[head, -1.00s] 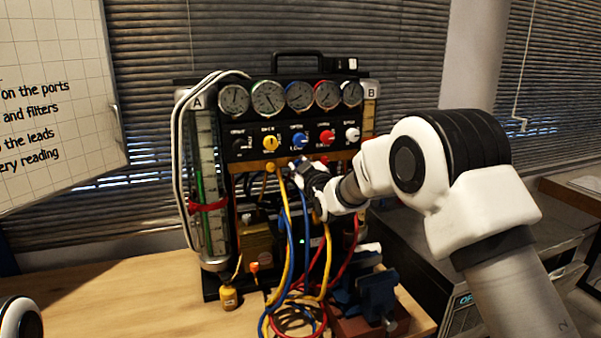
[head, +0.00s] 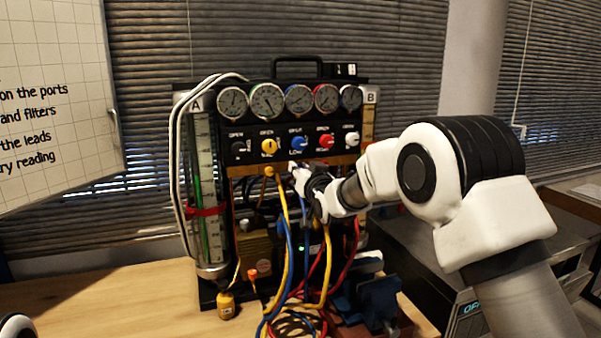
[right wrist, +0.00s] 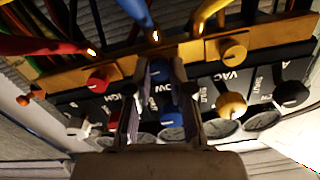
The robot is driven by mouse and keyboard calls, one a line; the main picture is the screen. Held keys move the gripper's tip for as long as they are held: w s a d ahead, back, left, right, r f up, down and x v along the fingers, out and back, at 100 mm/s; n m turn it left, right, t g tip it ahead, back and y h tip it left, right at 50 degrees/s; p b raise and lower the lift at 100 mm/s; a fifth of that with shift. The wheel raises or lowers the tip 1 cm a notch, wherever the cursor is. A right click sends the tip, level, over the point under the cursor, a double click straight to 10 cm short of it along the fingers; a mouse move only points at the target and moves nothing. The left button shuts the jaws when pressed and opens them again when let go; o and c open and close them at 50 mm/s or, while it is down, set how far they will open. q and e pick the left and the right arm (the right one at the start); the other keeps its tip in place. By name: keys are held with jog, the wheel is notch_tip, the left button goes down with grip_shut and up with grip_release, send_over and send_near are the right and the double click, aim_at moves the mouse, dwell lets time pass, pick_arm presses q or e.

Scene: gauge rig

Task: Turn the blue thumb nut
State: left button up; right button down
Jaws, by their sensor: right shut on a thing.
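The blue thumb nut (right wrist: 158,70) sits on the brass-coloured bar, between the fingers of my right gripper (right wrist: 160,72) in the right wrist view. The fingers are shut on its two sides and partly cover it. In the head view my right gripper (head: 297,172) is at the bar below the blue knob (head: 299,144), and it hides the nut. The blue knob also shows beyond the fingers in the right wrist view (right wrist: 171,134). My left gripper is not in view; only a piece of my left arm shows at the lower left.
Blue, yellow and red hoses hang below the bar, including a yellow hose (head: 328,265). A blue vise (head: 380,300) stands at lower right. The wooden table (head: 120,305) is clear at left.

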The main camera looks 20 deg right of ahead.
jog(key=shift+r+m, duration=0.2)
jog(key=shift+m, duration=0.1)
jog(key=c, duration=1.2)
grip_release()
jog(key=shift+o, duration=0.8)
jog(key=shift+w+f, duration=0.25)
jog(key=shift+s, duration=0.15)
jog(key=s, duration=1.1)
jog(key=shift+s+d, duration=0.2)
jog(key=shift+s, duration=0.15)
jog(key=shift+f, duration=0.1)
